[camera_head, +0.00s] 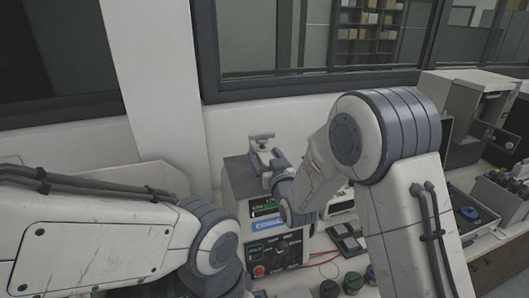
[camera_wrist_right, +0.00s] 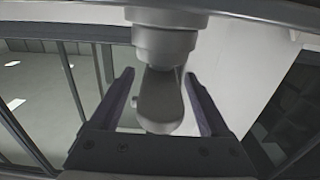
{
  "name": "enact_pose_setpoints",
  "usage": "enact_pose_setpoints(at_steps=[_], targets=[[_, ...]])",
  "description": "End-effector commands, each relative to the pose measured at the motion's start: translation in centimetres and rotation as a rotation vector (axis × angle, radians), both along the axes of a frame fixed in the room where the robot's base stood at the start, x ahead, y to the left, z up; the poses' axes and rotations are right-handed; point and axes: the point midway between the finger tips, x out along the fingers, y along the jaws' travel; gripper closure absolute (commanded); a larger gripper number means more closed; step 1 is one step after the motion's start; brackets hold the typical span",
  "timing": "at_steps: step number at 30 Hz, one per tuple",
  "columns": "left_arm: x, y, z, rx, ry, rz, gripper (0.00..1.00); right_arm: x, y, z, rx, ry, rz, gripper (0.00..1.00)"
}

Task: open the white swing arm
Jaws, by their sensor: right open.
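The mounting press (camera_head: 236,181) stands on the bench against the wall, with a control panel on its front. The white swing arm (camera_head: 262,136) shows only in small part at the top of the press. My right gripper (camera_head: 268,157) is at the top of the press, just below and beside it. In the right wrist view, a rounded pale lever end (camera_wrist_right: 160,102), apparently the swing arm, lies between the two open fingers of my right gripper (camera_wrist_right: 160,78), with gaps on both sides. My left arm comes in at lower left; its gripper is hidden.
The wall and window frame (camera_head: 315,80) are close behind the press. A grey machine (camera_head: 462,95) and a bin of parts (camera_head: 500,195) stand at right. Dark-capped jars (camera_head: 352,281) and red cables lie in front of the press.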

Motion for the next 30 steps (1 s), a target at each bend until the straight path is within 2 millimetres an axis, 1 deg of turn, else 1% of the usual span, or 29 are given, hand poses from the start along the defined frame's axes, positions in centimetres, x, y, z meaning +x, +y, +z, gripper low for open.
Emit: enact_pose_setpoints(at_steps=[7,8,9,11,12,13,14,30], targets=[[0.0,0.0,0.0,0.0,0.0,0.0,0.5,0.09,0.05,-0.06,0.0,0.001,0.0,0.2],[0.0,0.0,0.0,0.0,0.0,0.0,0.5,0.09,0.06,-0.06,0.0,0.001,0.0,0.28],[0.0,0.0,0.0,0.0,0.0,0.0,0.5,0.09,0.06,-0.06,0.0,0.001,0.0,0.43],[0.0,0.0,0.0,0.0,0.0,0.0,0.5,0.08,0.06,-0.05,0.0,0.001,0.001,0.66],[0.0,0.0,0.0,0.0,0.0,0.0,0.5,0.08,0.06,-0.05,0.0,0.001,0.0,0.81],[0.0,0.0,0.0,0.0,0.0,0.0,0.5,0.08,0.06,-0.04,0.0,0.001,0.0,0.93],[0.0,0.0,0.0,0.0,0.0,0.0,0.5,0.08,0.06,-0.04,0.0,0.001,0.0,1.0],[0.0,0.0,0.01,0.0,0.0,0.0,0.5,0.06,0.05,-0.01,0.0,0.0,0.001,1.0]])
